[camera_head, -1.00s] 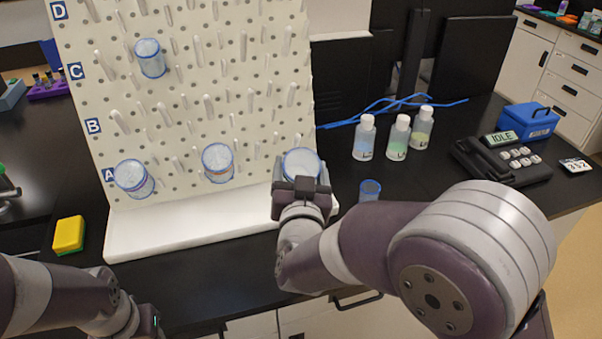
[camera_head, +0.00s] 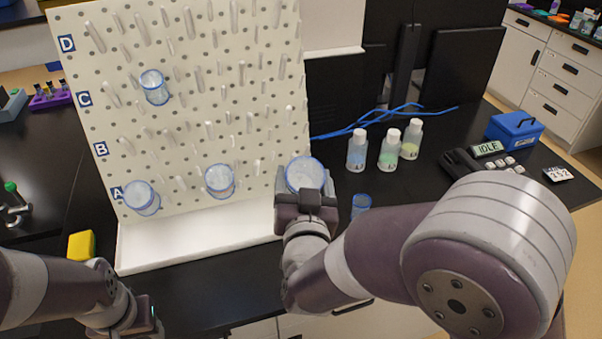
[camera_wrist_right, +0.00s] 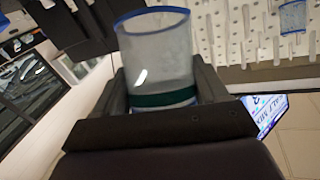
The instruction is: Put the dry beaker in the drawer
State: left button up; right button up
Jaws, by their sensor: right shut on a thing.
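My right gripper (camera_head: 306,196) is shut on a clear beaker (camera_head: 304,172) with a blue rim, in front of the pegboard's lower right edge. In the right wrist view the same beaker (camera_wrist_right: 157,60) stands between the fingers, with a dark green band low on it; I cannot tell if it is wet inside. Three similar beakers hang on the pegboard: one upper left (camera_head: 154,88), two lower down (camera_head: 141,197) (camera_head: 219,180). A white drawer front with a handle (camera_head: 352,307) shows below the bench edge, partly hidden by my right arm. My left gripper (camera_head: 146,318) is at the lower left, its fingers unclear.
The white pegboard (camera_head: 200,130) stands on a white base tray (camera_head: 200,245). A small blue cup (camera_head: 361,204) and three bottles (camera_head: 389,148) stand to its right. A device reading IDLE (camera_head: 487,149) and a blue box (camera_head: 514,130) are farther right. A yellow sponge (camera_head: 81,246) lies left.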

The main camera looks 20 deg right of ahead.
jog(key=s+r+p, duration=0.1)
jog(key=s+p, duration=0.5)
jog(key=s, duration=0.4)
jog(key=shift+s+d+r+p, duration=0.2)
jog(key=shift+p, duration=0.1)
jog(key=shift+w, duration=0.1)
